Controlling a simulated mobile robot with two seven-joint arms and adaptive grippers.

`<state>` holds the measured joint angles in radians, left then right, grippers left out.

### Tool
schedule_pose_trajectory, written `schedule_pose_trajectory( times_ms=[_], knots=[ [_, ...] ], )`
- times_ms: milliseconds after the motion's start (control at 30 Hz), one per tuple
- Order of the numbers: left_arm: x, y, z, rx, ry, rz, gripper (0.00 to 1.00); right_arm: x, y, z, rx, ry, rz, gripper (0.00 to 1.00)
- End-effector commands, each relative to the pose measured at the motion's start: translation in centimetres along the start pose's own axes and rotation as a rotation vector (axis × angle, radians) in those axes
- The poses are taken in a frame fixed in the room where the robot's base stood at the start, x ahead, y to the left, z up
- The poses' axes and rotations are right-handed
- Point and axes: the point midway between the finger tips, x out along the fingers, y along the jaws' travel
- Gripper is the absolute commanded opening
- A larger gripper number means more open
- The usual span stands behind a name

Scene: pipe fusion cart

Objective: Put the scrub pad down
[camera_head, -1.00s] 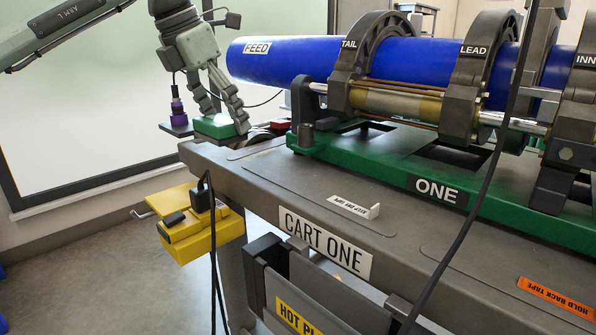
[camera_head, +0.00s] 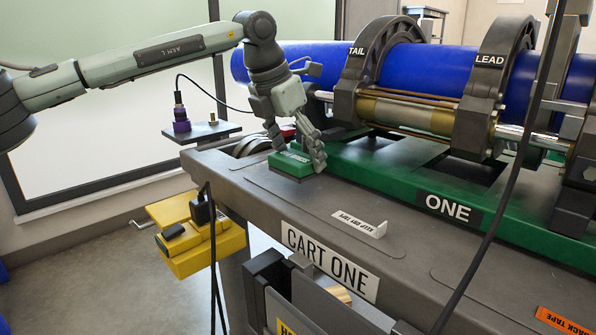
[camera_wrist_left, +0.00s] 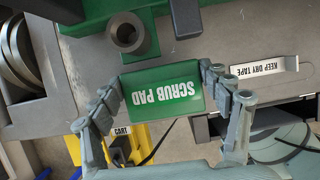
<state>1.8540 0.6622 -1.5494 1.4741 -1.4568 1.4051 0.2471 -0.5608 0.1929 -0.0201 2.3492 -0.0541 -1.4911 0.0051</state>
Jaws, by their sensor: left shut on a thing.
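The scrub pad is a green block with a dark underside (camera_head: 290,165), at the left end of the cart top in the head view. In the left wrist view the pad (camera_wrist_left: 163,90) shows its white SCRUB PAD label between my two fingers. My left gripper (camera_head: 296,158) is shut on the pad, its fingers pointing down from above. The pad is at or very near the grey cart top (camera_head: 230,178); I cannot tell whether it touches. My right gripper is not in view.
The green machine base (camera_head: 400,180) and blue pipe (camera_head: 430,75) stand just behind and right of the pad. A white KEEP DRY TAPE bracket (camera_head: 360,224) sits to its front right. A yellow box (camera_head: 200,240) hangs off the cart's left end. The cart top between is clear.

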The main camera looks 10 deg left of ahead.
Motion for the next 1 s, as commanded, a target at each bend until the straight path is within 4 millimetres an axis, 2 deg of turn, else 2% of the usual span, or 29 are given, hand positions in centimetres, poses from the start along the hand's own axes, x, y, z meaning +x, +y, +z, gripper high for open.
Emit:
schedule_pose_trajectory(
  times_ms=[300, 733, 767, 900, 1000],
  knots=[
    [3.5, 0.1, -1.4, -0.001, 0.001, 0.001, 0.54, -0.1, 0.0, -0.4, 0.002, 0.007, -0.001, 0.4],
    [4.0, 0.1, -1.6, -0.001, 0.0, 0.0, 0.54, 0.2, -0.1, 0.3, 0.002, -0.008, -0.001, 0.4],
    [3.9, 0.1, -1.6, -0.001, 0.0, 0.0, 0.8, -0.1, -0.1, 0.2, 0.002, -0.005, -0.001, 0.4],
    [3.9, 0.1, -1.6, -0.001, 0.0, 0.0, 0.97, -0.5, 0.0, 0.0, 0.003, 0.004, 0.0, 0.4],
    [3.9, 0.1, -1.6, -0.001, 0.0, 0.001, 0.97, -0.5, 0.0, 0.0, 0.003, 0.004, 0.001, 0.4]
  ],
)
